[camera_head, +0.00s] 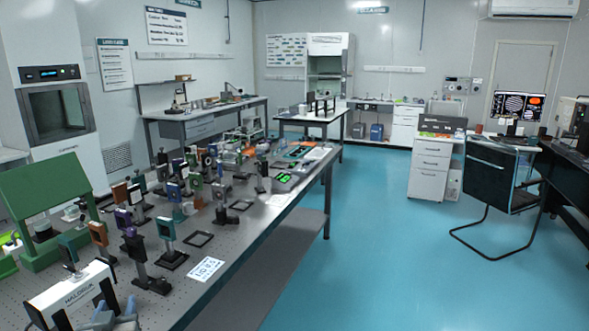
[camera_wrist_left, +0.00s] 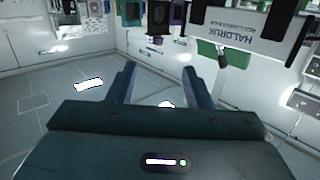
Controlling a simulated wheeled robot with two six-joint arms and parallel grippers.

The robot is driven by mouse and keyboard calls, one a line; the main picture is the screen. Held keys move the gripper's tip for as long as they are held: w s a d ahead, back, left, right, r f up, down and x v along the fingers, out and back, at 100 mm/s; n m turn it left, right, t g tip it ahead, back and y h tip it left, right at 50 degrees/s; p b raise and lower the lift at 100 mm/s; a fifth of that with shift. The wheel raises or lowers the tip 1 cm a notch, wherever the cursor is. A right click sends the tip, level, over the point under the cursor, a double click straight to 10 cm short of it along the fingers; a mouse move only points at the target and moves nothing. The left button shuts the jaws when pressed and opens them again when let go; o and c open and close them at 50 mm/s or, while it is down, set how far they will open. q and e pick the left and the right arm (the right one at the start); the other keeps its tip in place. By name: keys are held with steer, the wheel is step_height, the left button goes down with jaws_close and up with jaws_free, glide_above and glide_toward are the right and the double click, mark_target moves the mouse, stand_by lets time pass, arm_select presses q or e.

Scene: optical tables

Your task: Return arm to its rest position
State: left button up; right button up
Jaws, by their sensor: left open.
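My left gripper (camera_head: 116,314) shows at the bottom left of the head view, low at the near end of the optical table (camera_head: 262,222). In the left wrist view its two blue-grey fingers (camera_wrist_left: 158,84) stand apart with nothing between them. A white and black device lettered HALDRUK (camera_head: 70,299) is just left of the gripper in the head view. The same device shows at the top right of the wrist view (camera_wrist_left: 250,28), apart from the fingers. My right gripper is not in either view.
A green box-like unit (camera_head: 45,205) stands at the left. A white printed card (camera_head: 206,269) lies near the front edge. The blue floor (camera_head: 370,230) right of the table is clear.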

arm_select(q)
steer(key=s+d+f+m+g+h, duration=0.1)
steer(key=s+d+f+g, duration=0.15)
steer(key=s+f, duration=0.5)
steer(key=s+d+f+m+g+h, duration=0.1)
steer(key=s+d+f+g, duration=0.1)
steer(key=s+f+g, duration=0.35)
steer(key=s+d+f+m+g+h, duration=0.1)
steer(key=s+d+f+g+h, duration=0.2)
steer(key=s, duration=0.5)
steer(key=s+d+f+m+g, duration=0.1)
steer(key=s+d+f+m, duration=0.15)
steer(key=s+f, duration=0.4)
step_height(320, 180, down, 29)
steer(key=s+a+g, duration=0.1)
steer(key=s+a, duration=0.1)
steer(key=s+a+f+n+g, duration=0.1)
steer(key=s+f, duration=1.7)
steer(key=f, duration=0.1)
steer(key=shift+a+g, duration=0.2)
steer(key=shift+g, duration=0.1)
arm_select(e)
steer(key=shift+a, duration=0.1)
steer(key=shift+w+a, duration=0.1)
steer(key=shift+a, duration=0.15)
